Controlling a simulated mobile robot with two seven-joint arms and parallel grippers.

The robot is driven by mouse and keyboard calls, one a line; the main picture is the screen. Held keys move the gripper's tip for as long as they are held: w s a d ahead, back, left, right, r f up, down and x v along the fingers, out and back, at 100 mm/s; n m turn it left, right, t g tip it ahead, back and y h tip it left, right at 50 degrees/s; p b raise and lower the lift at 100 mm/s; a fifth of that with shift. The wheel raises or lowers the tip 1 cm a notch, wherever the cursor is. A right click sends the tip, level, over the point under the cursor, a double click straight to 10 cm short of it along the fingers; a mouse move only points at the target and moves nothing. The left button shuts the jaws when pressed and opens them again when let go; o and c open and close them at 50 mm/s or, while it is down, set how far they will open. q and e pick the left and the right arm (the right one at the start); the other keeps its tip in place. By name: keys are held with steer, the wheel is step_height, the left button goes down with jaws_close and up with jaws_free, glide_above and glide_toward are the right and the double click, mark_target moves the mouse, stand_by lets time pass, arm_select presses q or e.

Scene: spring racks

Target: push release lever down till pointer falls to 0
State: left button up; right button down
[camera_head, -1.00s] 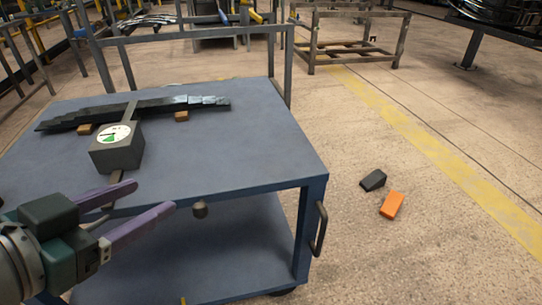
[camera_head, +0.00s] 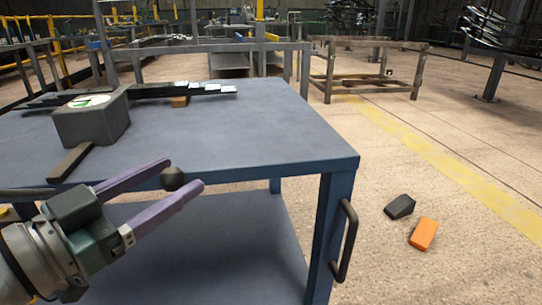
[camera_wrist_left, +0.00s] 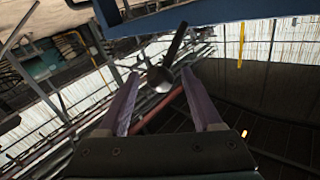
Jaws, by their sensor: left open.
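The dark grey gauge box (camera_head: 92,126) stands on the blue table, with a white and green dial (camera_head: 88,101) on top. The dial is seen at a low slant, so I cannot read its pointer. A flat dark bar (camera_head: 70,163) sticks out from the box towards me. A round dark knob (camera_head: 172,178) shows at my left gripper (camera_head: 184,175), which is open with purple fingers. In the left wrist view the knob (camera_wrist_left: 160,78) ends a dark rod (camera_wrist_left: 176,43) and appears between the fingertips; I cannot tell if they touch it.
A stack of dark leaf-spring strips (camera_head: 190,90) lies across the blue table (camera_head: 250,135) on wooden blocks (camera_head: 180,101). The table's side handle (camera_head: 346,240) is at the right. A black block (camera_head: 400,206) and an orange block (camera_head: 424,234) lie on the floor.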

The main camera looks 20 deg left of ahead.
mark_target(177, 176)
arm_select(q)
steer(key=shift+b+x, duration=0.45)
steer(key=shift+x, duration=1.6)
jaws_close()
